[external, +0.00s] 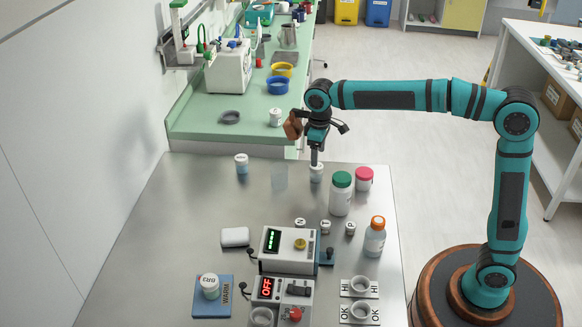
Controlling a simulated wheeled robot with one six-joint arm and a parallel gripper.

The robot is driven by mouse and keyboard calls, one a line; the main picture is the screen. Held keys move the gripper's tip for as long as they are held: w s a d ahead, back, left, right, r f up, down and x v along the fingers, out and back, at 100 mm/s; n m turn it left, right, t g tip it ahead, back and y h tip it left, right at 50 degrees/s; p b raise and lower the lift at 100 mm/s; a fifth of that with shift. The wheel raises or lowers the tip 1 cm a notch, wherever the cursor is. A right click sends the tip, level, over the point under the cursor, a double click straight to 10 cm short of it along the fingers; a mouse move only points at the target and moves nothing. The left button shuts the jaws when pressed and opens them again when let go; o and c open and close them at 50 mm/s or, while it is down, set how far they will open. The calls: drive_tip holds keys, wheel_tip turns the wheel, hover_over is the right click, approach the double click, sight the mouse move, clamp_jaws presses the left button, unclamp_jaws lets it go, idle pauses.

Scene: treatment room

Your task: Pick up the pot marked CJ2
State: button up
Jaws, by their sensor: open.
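My gripper (316,158) points straight down over the far part of the steel table, with its fingers at a small white pot (316,174). I cannot tell whether the fingers are around this pot or just above it. Its mark cannot be read. No CJ2 mark is legible.
A green-capped jar (341,195) and a pink-lidded jar (364,179) stand close right of my gripper. An orange-capped bottle (375,238) stands nearer. Small lettered pieces (325,227) and a device with a green display (288,249) lie in front.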

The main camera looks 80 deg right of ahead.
sight(316, 171)
drive_tip(key=shift+w+d+f, duration=0.1)
drive_tip(key=shift+f, duration=2)
drive_tip(key=shift+w+d+f, duration=0.1)
drive_tip(key=shift+f, duration=2)
drive_tip(key=shift+c, duration=0.5)
drive_tip(key=c, duration=1)
